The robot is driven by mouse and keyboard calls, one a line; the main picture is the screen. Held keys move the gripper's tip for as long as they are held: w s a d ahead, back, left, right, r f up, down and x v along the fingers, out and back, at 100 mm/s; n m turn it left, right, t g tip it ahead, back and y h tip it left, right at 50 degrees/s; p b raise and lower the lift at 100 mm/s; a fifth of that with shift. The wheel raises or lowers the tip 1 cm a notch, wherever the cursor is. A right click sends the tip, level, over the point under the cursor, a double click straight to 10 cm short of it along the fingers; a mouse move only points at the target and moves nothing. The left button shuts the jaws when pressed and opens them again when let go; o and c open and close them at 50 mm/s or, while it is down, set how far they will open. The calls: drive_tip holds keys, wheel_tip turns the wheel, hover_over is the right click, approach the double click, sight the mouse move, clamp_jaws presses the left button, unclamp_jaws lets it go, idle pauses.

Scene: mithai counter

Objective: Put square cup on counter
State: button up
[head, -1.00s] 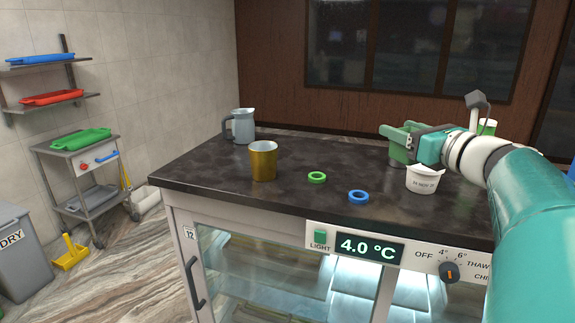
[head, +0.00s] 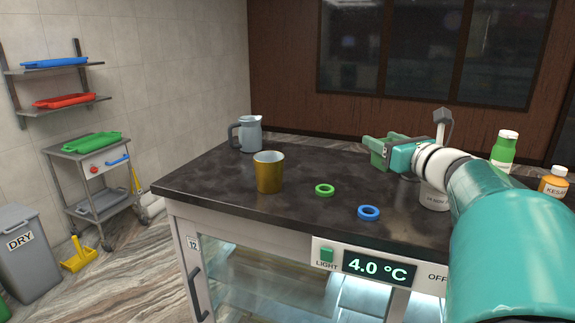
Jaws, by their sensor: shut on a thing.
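My gripper (head: 383,143) is at the right rear of the dark counter top (head: 225,180), shut on a green, tapered thing that looks like the square cup (head: 379,161). Jaws and cup are similar in green, so their outlines are hard to part. I cannot tell whether the cup's base touches the counter or hangs just above it.
A brass cup (head: 269,175), a grey jug (head: 250,135), a green ring (head: 324,190) and a blue ring (head: 368,213) stand on the counter. A white tub (head: 433,198) is partly behind my arm. A green bottle (head: 504,150) and an orange bottle (head: 553,183) stand at right.

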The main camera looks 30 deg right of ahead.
drive_tip(key=w+f, duration=0.1)
drive_tip(key=f, duration=0.1)
drive_tip(key=w+f, duration=0.2)
drive_tip(key=shift+w+a+f, duration=0.15)
drive_tip(key=shift+w, duration=0.05)
drive_tip(key=shift+w+f, duration=0.2)
drive_tip(key=shift+f, duration=0.75)
drive_tip(key=shift+w+f, duration=0.2)
drive_tip(key=shift+f, duration=0.75)
drive_tip(key=shift+f, duration=0.15)
drive_tip(key=o, duration=1)
drive_tip(key=shift+r, duration=0.2)
drive_tip(key=s, duration=0.4)
drive_tip(key=s+a, duration=0.1)
drive_tip(key=s, duration=0.7)
drive_tip(key=shift+a, duration=0.2)
